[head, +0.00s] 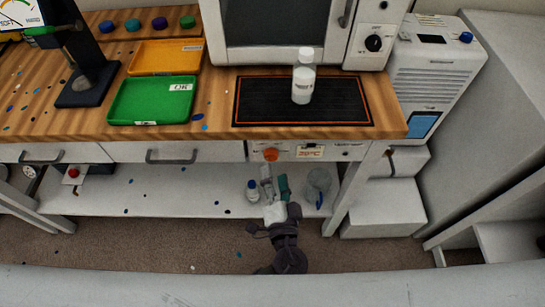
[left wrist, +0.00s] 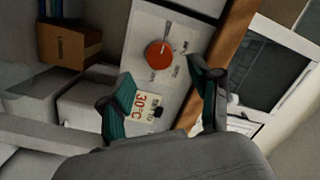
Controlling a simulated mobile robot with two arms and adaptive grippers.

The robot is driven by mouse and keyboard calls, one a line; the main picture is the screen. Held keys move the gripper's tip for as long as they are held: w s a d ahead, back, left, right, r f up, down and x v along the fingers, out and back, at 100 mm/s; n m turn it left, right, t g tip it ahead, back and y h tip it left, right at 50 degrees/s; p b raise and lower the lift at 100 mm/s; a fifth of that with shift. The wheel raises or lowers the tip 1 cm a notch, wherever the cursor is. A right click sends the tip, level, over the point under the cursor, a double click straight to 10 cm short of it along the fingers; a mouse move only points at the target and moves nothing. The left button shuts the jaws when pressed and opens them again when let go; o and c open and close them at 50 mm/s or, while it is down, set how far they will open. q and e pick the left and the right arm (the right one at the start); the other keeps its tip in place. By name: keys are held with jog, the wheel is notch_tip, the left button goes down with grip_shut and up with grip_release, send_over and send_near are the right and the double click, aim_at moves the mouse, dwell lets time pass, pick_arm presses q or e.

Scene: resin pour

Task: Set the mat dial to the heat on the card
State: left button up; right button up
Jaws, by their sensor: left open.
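The orange-red dial (head: 271,154) is on the white panel (head: 343,152) below the front edge of the bench. It also shows in the left wrist view (left wrist: 158,54), with small labels around it that are too blurred to read. The card (head: 310,151) is on the panel to the right of the dial; in the left wrist view the card (left wrist: 143,104) reads 30°C. My left gripper (head: 275,181) is open and empty, just below the dial. In the left wrist view the dial lies ahead of and between its fingertips (left wrist: 160,75), apparently untouched. The dial's setting is unclear. My right gripper is out of view.
The black mat (head: 345,112) with an orange border lies on the bench, with a white bottle (head: 303,84) standing on it. A green tray (head: 150,100) and an orange tray (head: 165,57) are to the left. A small bottle (head: 253,190) and a clear container (head: 318,183) stand on the shelf below.

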aim_at(272, 158)
pick_arm(q)
jog(key=w, duration=0.5)
jog(key=shift+a+p, duration=0.3)
jog(key=shift+p, duration=0.05)
jog(key=shift+s, duration=0.1)
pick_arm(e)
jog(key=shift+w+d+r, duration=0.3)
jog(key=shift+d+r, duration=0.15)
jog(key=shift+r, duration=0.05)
pick_arm(q)
jog(key=c, duration=1.1)
jog(key=shift+f, duration=0.1)
jog(key=shift+c, duration=0.2)
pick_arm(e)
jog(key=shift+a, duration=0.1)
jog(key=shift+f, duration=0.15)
